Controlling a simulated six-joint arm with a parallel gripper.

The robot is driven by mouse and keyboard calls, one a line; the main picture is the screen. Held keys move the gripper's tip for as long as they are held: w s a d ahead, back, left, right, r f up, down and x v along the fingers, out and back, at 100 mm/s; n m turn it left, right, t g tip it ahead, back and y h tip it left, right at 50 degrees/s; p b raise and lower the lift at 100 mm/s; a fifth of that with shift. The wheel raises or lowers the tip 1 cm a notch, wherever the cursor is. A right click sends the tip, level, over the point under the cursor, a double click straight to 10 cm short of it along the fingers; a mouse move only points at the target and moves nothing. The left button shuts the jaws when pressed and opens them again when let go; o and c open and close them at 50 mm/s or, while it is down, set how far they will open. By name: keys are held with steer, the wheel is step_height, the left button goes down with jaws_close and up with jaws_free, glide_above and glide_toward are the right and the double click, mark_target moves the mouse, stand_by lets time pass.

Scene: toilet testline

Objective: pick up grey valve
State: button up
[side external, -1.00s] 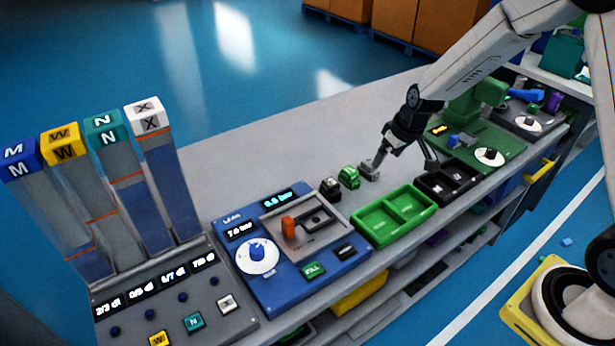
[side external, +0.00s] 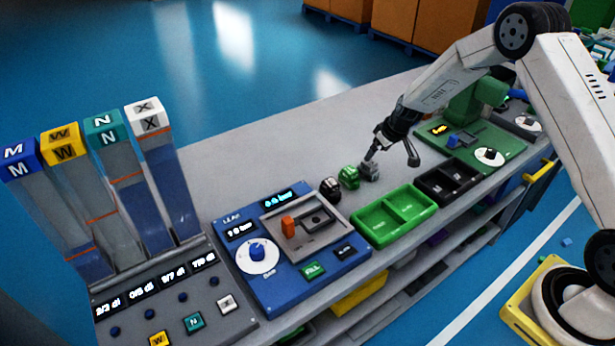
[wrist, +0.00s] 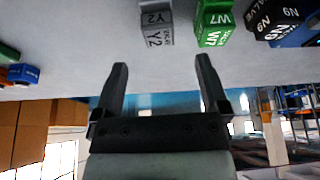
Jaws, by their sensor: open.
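The grey valve (side external: 369,171) stands on the bench at the right end of a row of three valves. It also shows in the wrist view (wrist: 157,28), marked Y2, ahead of my gripper and between the lines of its fingers. My gripper (side external: 390,163) is open and empty, just above and to the right of the grey valve in the side view. In the wrist view both fingers (wrist: 161,72) are apart with bare bench between them. Whether a finger touches the valve cannot be told.
A green valve (side external: 349,177), marked W7, stands close beside the grey one, then a black valve (side external: 330,188), marked N9. A green tray (side external: 372,225) and a black tray (side external: 448,196) lie in front. A blue leak tester (side external: 270,280) is at left. The bench behind is clear.

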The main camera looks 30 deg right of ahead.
mark_target(369, 163)
steer(key=shift+x, duration=1.05)
steer(key=shift+f, duration=0.1)
steer(key=shift+x, duration=2.5)
steer(key=shift+d, duration=0.1)
jaws_close()
